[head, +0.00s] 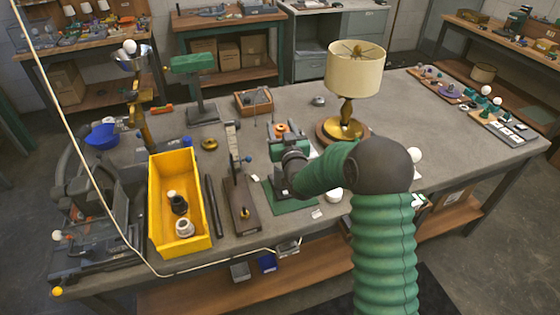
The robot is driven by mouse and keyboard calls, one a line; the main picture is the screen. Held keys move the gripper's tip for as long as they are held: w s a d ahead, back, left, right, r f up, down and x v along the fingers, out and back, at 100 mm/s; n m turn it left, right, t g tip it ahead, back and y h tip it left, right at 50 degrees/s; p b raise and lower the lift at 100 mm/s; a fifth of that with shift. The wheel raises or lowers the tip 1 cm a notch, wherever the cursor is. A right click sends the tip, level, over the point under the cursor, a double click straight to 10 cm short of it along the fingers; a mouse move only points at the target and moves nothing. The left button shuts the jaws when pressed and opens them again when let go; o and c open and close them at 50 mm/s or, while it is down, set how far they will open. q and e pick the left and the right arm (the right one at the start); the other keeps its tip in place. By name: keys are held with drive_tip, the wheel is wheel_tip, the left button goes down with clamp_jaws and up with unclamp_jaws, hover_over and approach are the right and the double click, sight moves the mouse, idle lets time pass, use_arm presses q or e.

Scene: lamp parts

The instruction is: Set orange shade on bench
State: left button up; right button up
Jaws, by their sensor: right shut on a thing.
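My right gripper (286,143) reaches over the middle of the bench (400,105), above a green mat (292,204). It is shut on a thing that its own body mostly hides. A small orange part (281,128) shows at its far end; it may be the orange shade, but it is too small and covered to tell its shape. I cannot tell whether it touches the bench. No other orange shade is plain in view. My left gripper is not in view.
A brass lamp with a cream shade (354,70) stands right of the gripper. A yellow bin (158,205) with bulb holders stands at the left. A dark stand (237,190) is just left of the mat. A wooden tray (254,101) lies behind. The back right is mostly clear.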

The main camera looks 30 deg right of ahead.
drive_tip(key=shift+s, duration=0.1)
drive_tip(key=f, duration=0.9)
drive_tip(key=shift+d+f, duration=0.2)
drive_tip(key=shift+d, duration=0.05)
drive_tip(key=shift+a+f, duration=0.3)
drive_tip(key=o, duration=1.2)
drive_tip(key=shift+w+f, duration=0.1)
drive_tip(key=shift+w, duration=0.1)
drive_tip(key=shift+o, duration=0.9)
drive_tip(key=shift+d, duration=0.1)
drive_tip(key=shift+s+d, duration=0.1)
